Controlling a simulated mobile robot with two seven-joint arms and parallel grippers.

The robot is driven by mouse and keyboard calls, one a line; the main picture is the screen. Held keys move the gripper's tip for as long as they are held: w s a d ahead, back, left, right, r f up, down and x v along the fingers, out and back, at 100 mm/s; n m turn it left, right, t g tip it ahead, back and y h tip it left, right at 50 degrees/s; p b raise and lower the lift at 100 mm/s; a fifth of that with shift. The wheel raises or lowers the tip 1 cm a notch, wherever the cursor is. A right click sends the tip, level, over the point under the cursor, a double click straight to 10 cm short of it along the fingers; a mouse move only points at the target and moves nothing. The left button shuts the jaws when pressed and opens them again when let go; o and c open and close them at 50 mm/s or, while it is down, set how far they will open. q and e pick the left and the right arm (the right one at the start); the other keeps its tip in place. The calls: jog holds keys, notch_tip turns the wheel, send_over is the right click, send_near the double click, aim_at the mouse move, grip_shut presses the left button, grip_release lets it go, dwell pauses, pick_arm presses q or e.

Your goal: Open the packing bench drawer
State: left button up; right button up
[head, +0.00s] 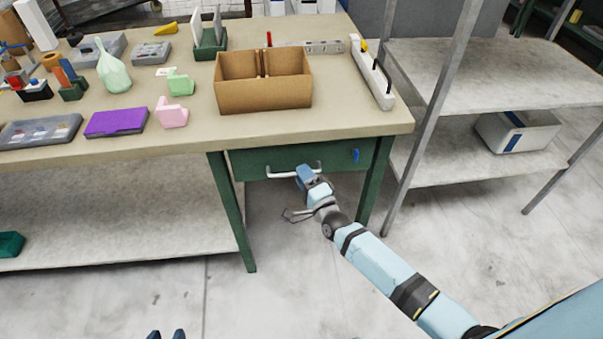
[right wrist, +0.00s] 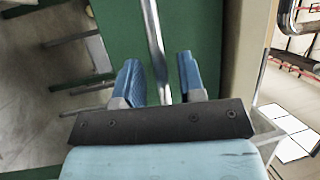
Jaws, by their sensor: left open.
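The packing bench drawer (head: 250,163) has a green front under the bench's right end and looks shut, flush below the bench top. Its pale metal bar handle (head: 281,175) runs across the front. My right gripper (head: 304,173) is at the right part of the handle. In the right wrist view, the handle (right wrist: 152,40) runs between the two blue fingers of my right gripper (right wrist: 160,80), with a gap on each side, so the gripper is open around the bar. My left gripper (head: 166,335) shows only its fingertips at the bottom edge, open, empty and far from the drawer.
The packing bench top (head: 340,118) bears a cardboard box (head: 262,98), a purple case (head: 116,121), a white power strip (head: 371,75) and several small items. A green bench leg (head: 232,215) stands left of the drawer. A metal shelf (head: 480,170) is to the right. The floor before the drawer is clear.

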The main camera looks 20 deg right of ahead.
jog(key=shift+w+a+r, duration=0.15)
jog(key=shift+w, duration=0.5)
grip_shut()
pick_arm(q)
jog(key=shift+s, duration=0.1)
pick_arm(e)
jog(key=shift+s, duration=0.1)
